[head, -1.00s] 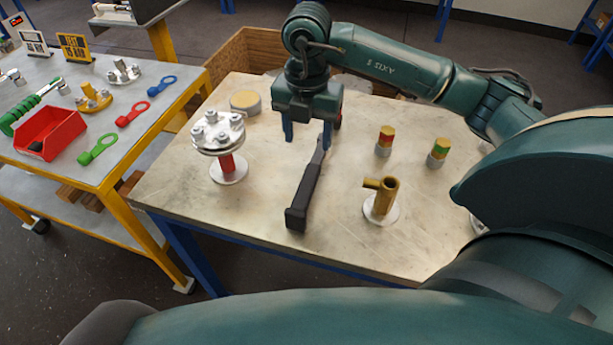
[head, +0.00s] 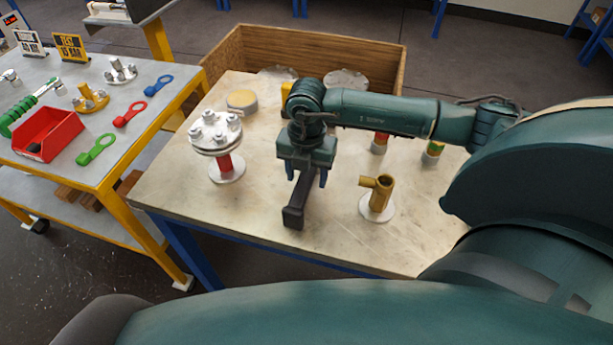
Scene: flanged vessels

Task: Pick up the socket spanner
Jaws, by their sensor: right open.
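The socket spanner (head: 294,214) appears to be the dark long-handled tool lying on the worktable. Its thick near end shows, while its far part is hidden under my right gripper. My right gripper (head: 306,179) points down over the handle, open, with one finger to the left of the handle and one to the right. I cannot tell whether the fingers touch it or how high they are above the table. My left gripper is not in view.
A flanged vessel (head: 216,139) on a red post stands left of the gripper. A brass pipe fitting (head: 378,193) on a round base stands to the right. A wooden crate (head: 330,42) is behind the worktable (head: 180,185). A side table with a red bin (head: 47,136) is at left.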

